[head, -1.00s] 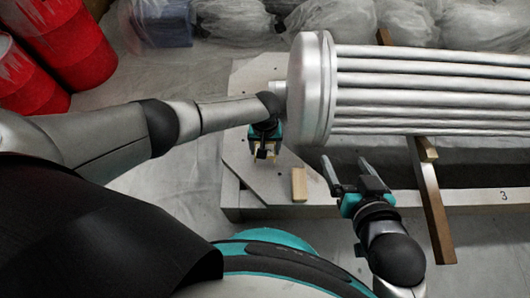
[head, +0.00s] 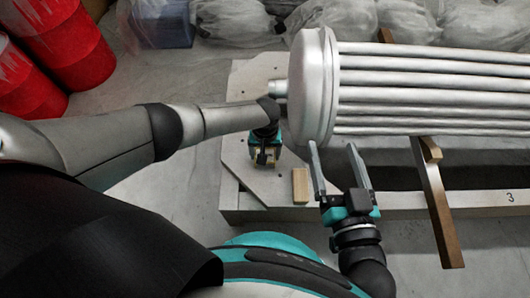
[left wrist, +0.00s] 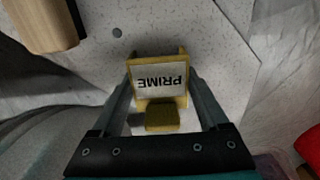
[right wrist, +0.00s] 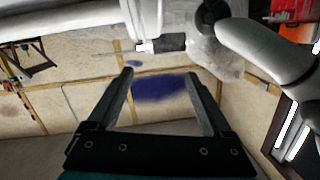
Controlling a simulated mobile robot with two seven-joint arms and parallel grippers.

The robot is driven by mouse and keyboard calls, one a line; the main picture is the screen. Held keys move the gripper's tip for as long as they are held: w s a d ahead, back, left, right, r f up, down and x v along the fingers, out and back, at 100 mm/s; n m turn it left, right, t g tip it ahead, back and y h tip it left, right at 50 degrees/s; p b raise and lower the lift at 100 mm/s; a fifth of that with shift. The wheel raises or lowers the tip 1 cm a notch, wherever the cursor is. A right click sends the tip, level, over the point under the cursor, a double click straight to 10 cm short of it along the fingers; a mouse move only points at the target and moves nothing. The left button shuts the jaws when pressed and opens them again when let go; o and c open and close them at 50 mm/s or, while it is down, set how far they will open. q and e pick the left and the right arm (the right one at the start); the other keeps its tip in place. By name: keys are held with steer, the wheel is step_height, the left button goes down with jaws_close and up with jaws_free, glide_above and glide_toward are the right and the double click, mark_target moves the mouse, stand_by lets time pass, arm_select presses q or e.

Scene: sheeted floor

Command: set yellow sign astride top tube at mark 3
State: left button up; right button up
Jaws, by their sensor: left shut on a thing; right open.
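The yellow sign (left wrist: 159,104) shows in the left wrist view with a white face reading PRIME, upside down in the picture. My left gripper (left wrist: 160,80) is shut on it, with a finger at each side. In the head view my left gripper (head: 265,158) is low over the pale plate, left of the tube bundle's end disc. The silver tube bundle (head: 430,77) lies to the right; its top tube is hard to single out. The mark 3 (head: 510,197) is on the pale beam below the bundle. My right gripper (head: 332,148) is open and empty, just below the end disc.
A small wooden block (head: 301,186) lies on the pale plate (head: 252,88). A brown wooden bar (head: 437,205) crosses under the bundle. Red drums (head: 70,50) and a blue bin (head: 162,22) stand back left; wrapped bundles (head: 330,22) line the back.

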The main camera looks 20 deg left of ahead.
arm_select(q)
steer(key=shift+f, duration=0.1)
steer(key=o, duration=1.4)
steer(key=shift+c, duration=0.2)
